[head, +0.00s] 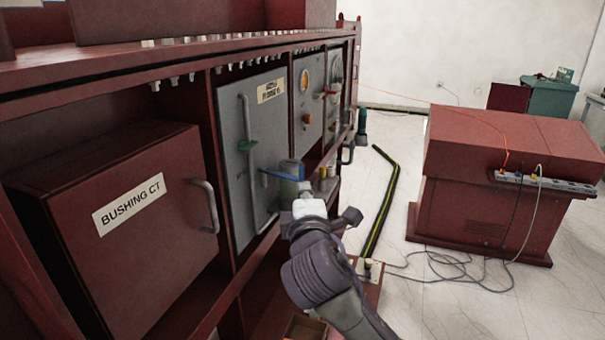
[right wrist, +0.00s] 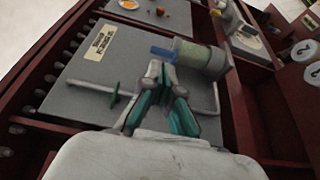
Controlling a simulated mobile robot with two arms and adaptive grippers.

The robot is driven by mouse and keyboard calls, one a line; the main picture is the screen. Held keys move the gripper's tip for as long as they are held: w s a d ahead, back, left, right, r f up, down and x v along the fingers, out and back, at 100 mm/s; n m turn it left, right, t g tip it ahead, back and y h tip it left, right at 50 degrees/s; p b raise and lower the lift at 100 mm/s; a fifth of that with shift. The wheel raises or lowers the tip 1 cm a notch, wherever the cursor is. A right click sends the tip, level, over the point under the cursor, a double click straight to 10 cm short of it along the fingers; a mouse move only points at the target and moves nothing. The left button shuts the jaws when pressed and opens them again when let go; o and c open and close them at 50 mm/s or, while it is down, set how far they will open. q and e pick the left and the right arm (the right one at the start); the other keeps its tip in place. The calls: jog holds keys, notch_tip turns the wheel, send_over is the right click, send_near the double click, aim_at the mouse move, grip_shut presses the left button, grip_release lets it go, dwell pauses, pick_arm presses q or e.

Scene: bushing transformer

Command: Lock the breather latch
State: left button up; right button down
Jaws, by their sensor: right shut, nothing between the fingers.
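The breather is a cylinder with greenish glass (head: 291,168) in front of a grey panel (head: 262,112); it also shows in the right wrist view (right wrist: 198,57). A blue lever (head: 280,176) sticks out to the left from it, also seen in the right wrist view (right wrist: 162,52). I take this lever to be the latch. My right gripper (head: 303,190) is shut and empty close to the breather and lever. In the right wrist view its fingertips (right wrist: 160,70) are just below the lever; I cannot tell whether they touch. My left gripper is not in view.
A grey bent rod handle with a green piece (head: 247,146) is on the panel left of the breather. A red BUSHING CT box (head: 130,215) stands further left.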

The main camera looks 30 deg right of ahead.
aim_at(302, 172)
jog(key=p+x, duration=0.1)
jog(key=x, duration=0.3)
jog(key=shift+w+d+r, duration=0.15)
jog(key=shift+w+d, duration=0.05)
jog(key=shift+w, duration=0.15)
jog(key=shift+p+x, duration=0.3)
jog(key=shift+x, duration=0.5)
